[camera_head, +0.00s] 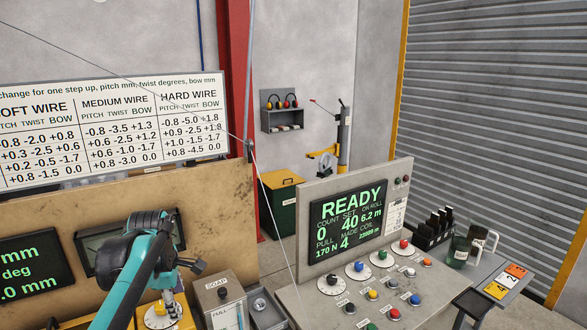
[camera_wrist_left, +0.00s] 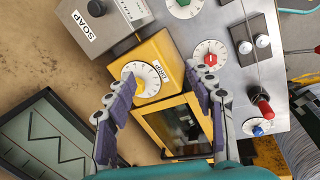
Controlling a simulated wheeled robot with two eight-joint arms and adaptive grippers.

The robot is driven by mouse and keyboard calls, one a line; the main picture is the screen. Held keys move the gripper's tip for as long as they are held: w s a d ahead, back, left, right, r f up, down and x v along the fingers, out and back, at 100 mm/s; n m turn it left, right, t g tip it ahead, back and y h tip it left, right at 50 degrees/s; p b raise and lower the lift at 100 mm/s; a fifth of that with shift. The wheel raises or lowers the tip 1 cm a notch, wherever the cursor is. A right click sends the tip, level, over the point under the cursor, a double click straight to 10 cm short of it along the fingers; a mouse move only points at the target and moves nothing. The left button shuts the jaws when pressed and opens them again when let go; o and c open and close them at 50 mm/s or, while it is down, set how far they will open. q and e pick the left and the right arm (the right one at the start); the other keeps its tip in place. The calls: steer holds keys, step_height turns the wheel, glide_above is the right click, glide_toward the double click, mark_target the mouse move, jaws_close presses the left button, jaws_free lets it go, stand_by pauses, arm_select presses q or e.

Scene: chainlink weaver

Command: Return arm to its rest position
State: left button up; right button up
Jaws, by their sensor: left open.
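My left arm (camera_head: 140,262), teal and black, reaches up from the bottom of the head view in front of the tan machine panel. My left gripper shows in the left wrist view (camera_wrist_left: 160,84), with its two purple-padded fingers spread and nothing between them. The fingers are above a yellow box (camera_wrist_left: 160,52) with a white dial (camera_wrist_left: 140,79). I cannot tell the gap between fingers and box. In the head view the fingers are small and partly hidden by the wrist. My right gripper is not in view.
A grey soap box (camera_head: 220,302) stands right of my left arm, close to it. The control console (camera_head: 345,290) with its READY screen (camera_head: 347,220) and knobs is further right. The tan panel (camera_head: 215,205) stands behind the arm. A red-handled lever (camera_wrist_left: 263,107) sticks up in the wrist view.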

arm_select(q)
steer(key=s+d+f+m+t+b, duration=0.2)
steer(key=s+d+f+m, duration=0.3)
steer(key=s+f+m, duration=0.4)
steer(key=s+d+f+m+t+b, duration=0.2)
steer(key=s+d+f+m+b, duration=0.3)
steer(key=s+f+m, duration=0.4)
steer(key=s+d+m, duration=0.1)
steer(key=m, duration=0.1)
steer(key=shift+s+f+m+h+b, duration=0.3)
steer(key=shift+s+f+m, duration=0.1)
